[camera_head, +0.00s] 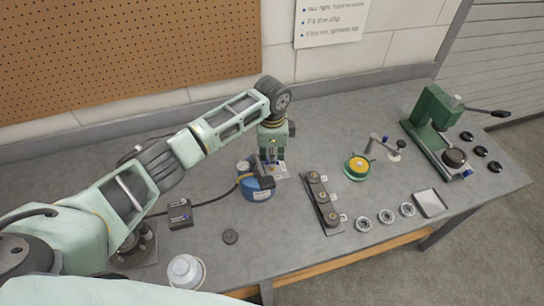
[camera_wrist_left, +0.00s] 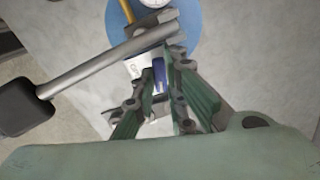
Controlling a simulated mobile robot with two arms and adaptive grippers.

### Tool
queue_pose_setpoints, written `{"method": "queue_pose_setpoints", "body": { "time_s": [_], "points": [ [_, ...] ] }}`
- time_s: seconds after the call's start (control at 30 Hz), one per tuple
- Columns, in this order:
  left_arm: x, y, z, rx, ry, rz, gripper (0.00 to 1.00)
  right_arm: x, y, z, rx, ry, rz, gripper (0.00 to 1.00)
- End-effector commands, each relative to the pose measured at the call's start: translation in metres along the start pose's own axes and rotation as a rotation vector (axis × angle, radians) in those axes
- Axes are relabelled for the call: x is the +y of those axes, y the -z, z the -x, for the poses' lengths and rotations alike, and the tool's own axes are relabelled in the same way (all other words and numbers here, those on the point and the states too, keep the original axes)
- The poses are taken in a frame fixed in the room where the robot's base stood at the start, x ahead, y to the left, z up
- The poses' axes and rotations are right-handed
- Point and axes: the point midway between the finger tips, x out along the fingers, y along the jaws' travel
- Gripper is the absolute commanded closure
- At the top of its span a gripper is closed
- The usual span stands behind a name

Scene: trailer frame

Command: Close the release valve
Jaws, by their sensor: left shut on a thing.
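The grey lever with a dark grip (camera_wrist_left: 25,105) crosses in front. My left gripper (camera_head: 271,158) reaches down at the unit's back right. Its green fingers (camera_wrist_left: 158,95) are close around a small blue and white part (camera_wrist_left: 158,75), which I take for the release valve; the contact is partly hidden. My right gripper is out of view.
A rack of knobs (camera_head: 322,202), a green-yellow disc (camera_head: 357,168), several rings and a green press (camera_head: 432,125) stand to the right.

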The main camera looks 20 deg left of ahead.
Motion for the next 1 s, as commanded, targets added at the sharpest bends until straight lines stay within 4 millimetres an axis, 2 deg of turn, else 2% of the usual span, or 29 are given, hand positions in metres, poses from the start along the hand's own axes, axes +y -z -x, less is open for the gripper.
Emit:
{"method": "queue_pose_setpoints", "body": {
  "time_s": [0.37, 0.4, 0.6, 0.87, 1.0],
  "points": [
    [-0.0018, 0.0018, 0.0029, 0.005, 0.006, 0.003, 1.0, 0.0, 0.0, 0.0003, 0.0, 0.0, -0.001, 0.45],
    [-0.0018, 0.0018, 0.0029, 0.005, 0.006, 0.003, 0.87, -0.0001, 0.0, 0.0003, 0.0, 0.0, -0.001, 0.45],
    [-0.0012, 0.0012, 0.002, 0.003, 0.004, 0.003, 0.7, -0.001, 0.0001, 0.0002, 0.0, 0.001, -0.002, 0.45],
    [-0.0006, 0.0005, 0.0011, 0.001, 0.002, 0.003, 0.7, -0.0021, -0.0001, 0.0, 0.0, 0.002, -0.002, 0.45],
    [-0.0012, 0.0007, 0.0081, 0.002, 0.003, 0.003, 0.7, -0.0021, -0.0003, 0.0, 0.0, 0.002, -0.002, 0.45]
  ]
}}
